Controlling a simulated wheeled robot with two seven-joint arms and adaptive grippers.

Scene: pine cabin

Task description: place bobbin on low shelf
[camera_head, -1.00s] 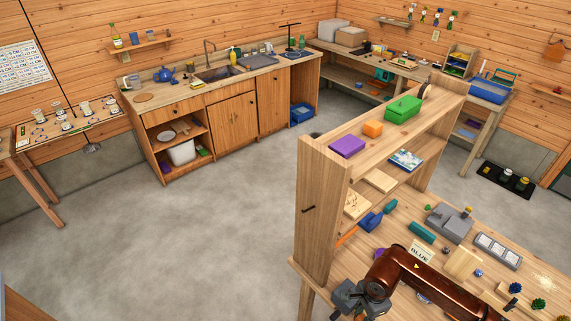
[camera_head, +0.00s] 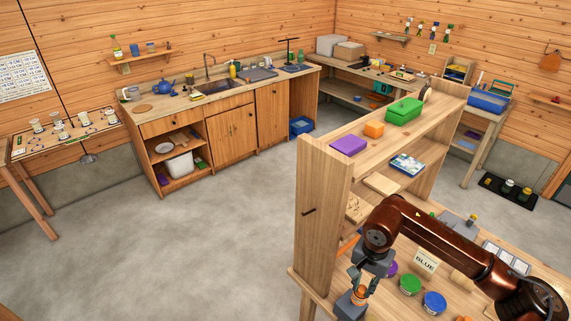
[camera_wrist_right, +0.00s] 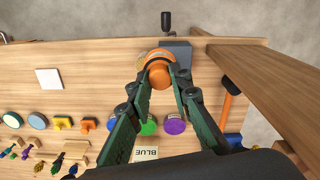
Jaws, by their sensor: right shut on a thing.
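My right gripper (camera_head: 360,287) is shut on an orange round piece, which looks like the bobbin (camera_wrist_right: 160,72), near the front left corner of the workbench. In the right wrist view it sits between both fingertips (camera_wrist_right: 162,86), over or beside a grey block with a black handle. Whether the bobbin touches that block cannot be told. The wooden shelf unit (camera_head: 320,220) stands on the bench behind the gripper. My right arm hides much of its low shelf in the head view. My left gripper is not in view.
Jars with green (camera_head: 410,284), blue (camera_head: 433,302) and purple lids stand near a BLUE card (camera_head: 426,261). Purple, orange and green boxes (camera_head: 404,111) stand on the unit's top. A tool with an orange handle (camera_wrist_right: 230,100) lies near the shelf side.

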